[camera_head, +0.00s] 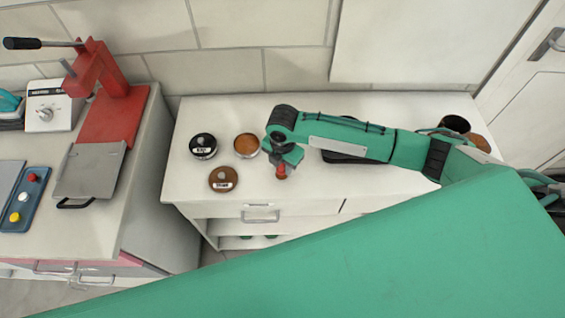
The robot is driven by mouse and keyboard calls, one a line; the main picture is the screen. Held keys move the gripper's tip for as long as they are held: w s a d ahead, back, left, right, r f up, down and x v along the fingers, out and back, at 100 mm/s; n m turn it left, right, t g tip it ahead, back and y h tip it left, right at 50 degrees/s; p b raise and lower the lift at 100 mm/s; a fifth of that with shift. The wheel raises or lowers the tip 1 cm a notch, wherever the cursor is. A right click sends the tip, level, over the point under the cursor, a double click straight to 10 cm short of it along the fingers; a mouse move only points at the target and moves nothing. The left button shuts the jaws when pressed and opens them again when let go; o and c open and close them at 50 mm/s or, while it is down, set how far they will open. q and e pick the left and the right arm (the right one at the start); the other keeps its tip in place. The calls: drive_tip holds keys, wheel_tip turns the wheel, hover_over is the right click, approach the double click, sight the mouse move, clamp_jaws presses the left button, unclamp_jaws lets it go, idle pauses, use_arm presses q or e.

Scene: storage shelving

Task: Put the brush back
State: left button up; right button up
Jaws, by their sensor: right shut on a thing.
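My right gripper (281,163) reaches in from the right over the white counter and points down. It is shut on a small reddish-brown piece (281,173), which shows just below the fingers. This may be the brush, but most of it is hidden by the gripper. I cannot tell whether its lower end touches the counter. My left gripper is not in view.
On the white counter (185,185), left of the gripper, are a black labelled tin (203,146), an open tin with orange-brown contents (246,145) and a brown labelled lid (223,179). A dark cup (455,124) stands at right. A red press (110,105) stands at left.

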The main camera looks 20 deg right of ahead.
drive_tip(key=o, duration=1)
drive_tip(key=shift+f, duration=0.1)
drive_tip(key=shift+c, duration=0.2)
wheel_tip(320, 180, up, 12)
drive_tip(key=b, duration=0.2)
drive_tip(key=shift+b, duration=0.3)
